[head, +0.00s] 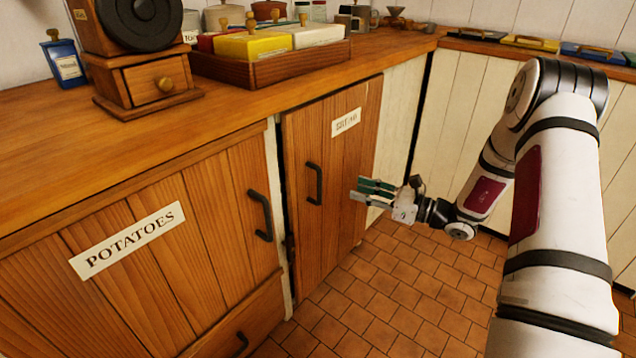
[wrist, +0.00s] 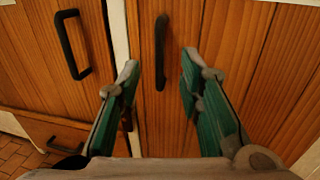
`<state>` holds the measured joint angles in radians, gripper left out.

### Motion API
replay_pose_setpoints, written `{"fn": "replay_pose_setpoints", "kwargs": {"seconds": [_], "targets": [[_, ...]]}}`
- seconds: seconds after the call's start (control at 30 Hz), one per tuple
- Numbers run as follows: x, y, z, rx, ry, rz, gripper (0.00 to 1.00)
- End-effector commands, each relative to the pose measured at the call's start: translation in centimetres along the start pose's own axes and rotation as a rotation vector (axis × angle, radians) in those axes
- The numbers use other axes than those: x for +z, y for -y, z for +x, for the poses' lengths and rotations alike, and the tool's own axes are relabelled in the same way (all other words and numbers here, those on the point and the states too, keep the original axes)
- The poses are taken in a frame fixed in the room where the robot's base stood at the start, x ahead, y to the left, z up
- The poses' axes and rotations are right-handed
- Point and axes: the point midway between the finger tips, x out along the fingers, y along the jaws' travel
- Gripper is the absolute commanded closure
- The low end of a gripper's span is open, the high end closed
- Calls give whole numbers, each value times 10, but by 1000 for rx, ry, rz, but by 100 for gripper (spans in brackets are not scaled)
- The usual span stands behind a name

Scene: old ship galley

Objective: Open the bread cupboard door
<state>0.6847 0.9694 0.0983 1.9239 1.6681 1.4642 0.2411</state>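The bread cupboard door (head: 345,165) is a brown plank door with a small white label (head: 346,122) whose lettering is too blurred to read surely. It looks shut or nearly so. Its dark upright bar handle (head: 314,184) is near the left edge. My gripper (head: 357,189) is open and empty, in front of the door and right of the handle in the head view. In the wrist view the handle (wrist: 160,50) shows between and beyond the two spread fingertips (wrist: 159,64), with no contact visible.
The potatoes cupboard (head: 130,240) with its own dark handle (head: 261,215) adjoins on the left, above a drawer (head: 240,325). The wooden counter (head: 220,115) overhangs, carrying a grinder (head: 150,75) and a tray (head: 270,92). Tiled floor (head: 390,290) before the door is clear.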

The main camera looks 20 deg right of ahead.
Motion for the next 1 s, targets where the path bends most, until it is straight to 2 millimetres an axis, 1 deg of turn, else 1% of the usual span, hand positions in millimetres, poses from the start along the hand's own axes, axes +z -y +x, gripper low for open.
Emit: {"fn": "replay_pose_setpoints", "kwargs": {"seconds": [0.03, 0.4, 0.6, 0.7, 0.8, 1.0], "targets": [[0, -1, 9, 4, 1, -2, 67], [-1, -2, 81, 7, 0, -2, 67], [-1, -2, 111, 5, -1, -3, 67], [0, -2, 120, 4, -1, -1, 67], [0, -2, 125, 3, 0, -1, 67], [1, -2, 127, 3, -1, -1, 67]]}}
